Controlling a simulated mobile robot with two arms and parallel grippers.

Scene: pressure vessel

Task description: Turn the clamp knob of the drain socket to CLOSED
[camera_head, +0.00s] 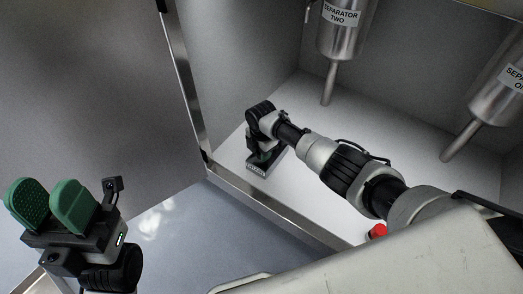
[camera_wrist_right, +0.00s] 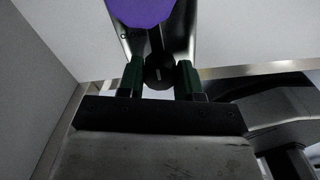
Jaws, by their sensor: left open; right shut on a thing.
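The drain socket (camera_head: 256,169) is a small dark block with a light label strip on the pale floor of the metal enclosure, near its left wall. The label is too small to read. My right gripper (camera_head: 264,156) reaches down onto it and hides most of it. In the right wrist view, the green fingers of my right gripper (camera_wrist_right: 159,80) are shut on a dark round clamp knob (camera_wrist_right: 158,66) with a small light mark. A purple round part (camera_wrist_right: 140,12) shows beyond the knob. My left gripper (camera_head: 49,206) is open and empty, outside the enclosure at lower left.
Two steel vessels hang above the enclosure floor, one labelled SEPARATOR TWO (camera_head: 341,25) and another (camera_head: 497,90) at right, each with a thin pipe downward. A red part (camera_head: 377,231) shows beside my right arm. A metal front edge (camera_head: 275,207) borders the enclosure floor.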

